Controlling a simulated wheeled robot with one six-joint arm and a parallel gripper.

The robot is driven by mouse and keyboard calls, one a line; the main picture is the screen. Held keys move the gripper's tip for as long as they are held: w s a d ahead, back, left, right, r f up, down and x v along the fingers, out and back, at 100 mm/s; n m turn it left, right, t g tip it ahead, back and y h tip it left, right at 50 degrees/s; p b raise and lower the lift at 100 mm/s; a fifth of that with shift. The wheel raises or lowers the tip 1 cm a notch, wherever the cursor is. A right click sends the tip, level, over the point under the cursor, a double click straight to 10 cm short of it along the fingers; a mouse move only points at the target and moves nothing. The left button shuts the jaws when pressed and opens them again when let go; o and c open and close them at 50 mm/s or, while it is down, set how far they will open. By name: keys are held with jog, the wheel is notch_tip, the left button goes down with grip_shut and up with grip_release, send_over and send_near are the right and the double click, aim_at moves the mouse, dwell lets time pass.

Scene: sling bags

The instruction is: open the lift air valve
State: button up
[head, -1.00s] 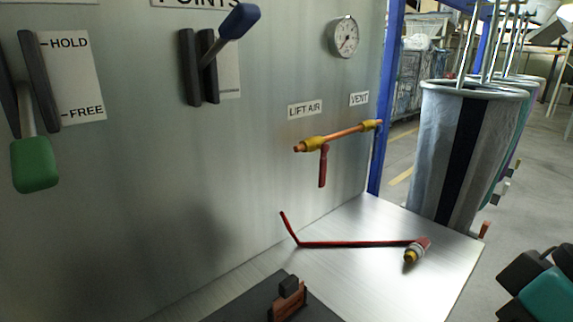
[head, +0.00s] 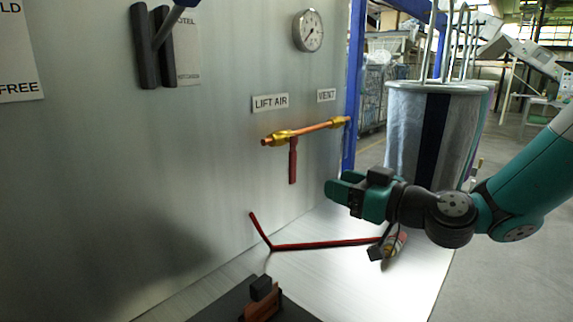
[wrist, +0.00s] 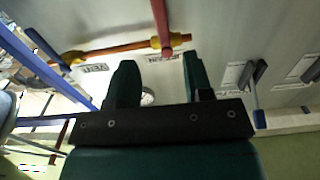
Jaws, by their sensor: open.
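The lift air valve has a yellow body (head: 282,137) on a copper pipe (head: 312,128) under the LIFT AIR label (head: 270,102). Its red lever (head: 293,160) hangs straight down, across the pipe. In the wrist view, which is turned over, the lever (wrist: 160,18) points up from the valve body (wrist: 165,42). My gripper (head: 334,184) is open and empty, to the right of the lever and apart from it in the head view. In the wrist view its two fingers (wrist: 158,62) stand either side of the LIFT AIR label, with the lever beyond them.
A pressure gauge (head: 308,30) sits above the VENT label (head: 326,95). A red hose (head: 320,244) with a nozzle lies on the metal shelf (head: 345,285) below. A blue post (head: 354,90) edges the panel. Grey sling bags (head: 410,130) hang at the right.

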aim_at(294, 169)
jog(key=p+x, duration=0.5)
jog(key=x, duration=0.7)
jog(key=shift+w+a+r, duration=0.1)
jog(key=shift+w+a, duration=0.05)
jog(key=shift+a, duration=0.1)
jog(key=shift+w+a+p, duration=0.35)
jog(key=shift+w+a, duration=0.15)
jog(key=shift+a, duration=0.05)
jog(key=shift+c, duration=0.5)
grip_shut()
